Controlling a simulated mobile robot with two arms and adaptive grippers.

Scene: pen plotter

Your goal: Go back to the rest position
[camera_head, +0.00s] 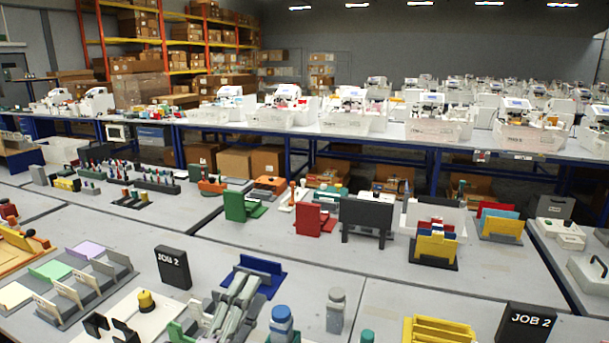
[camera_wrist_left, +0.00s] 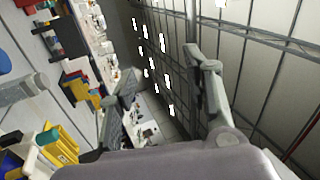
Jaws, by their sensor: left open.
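My left gripper (camera_head: 247,290) is grey and comes in at the bottom middle of the head view, above the near table. Its fingers point forward, with the blue holder (camera_head: 262,266) behind them in the picture. In the left wrist view the two fingers of the left gripper (camera_wrist_left: 157,85) stand well apart, with nothing between them. The wrist picture is turned on its side and looks out over the tables toward the far wall. My right gripper is in neither view.
A grey sorter (camera_head: 75,303) lies at left. A bare table strip (camera_head: 380,285) shows behind the bottles.

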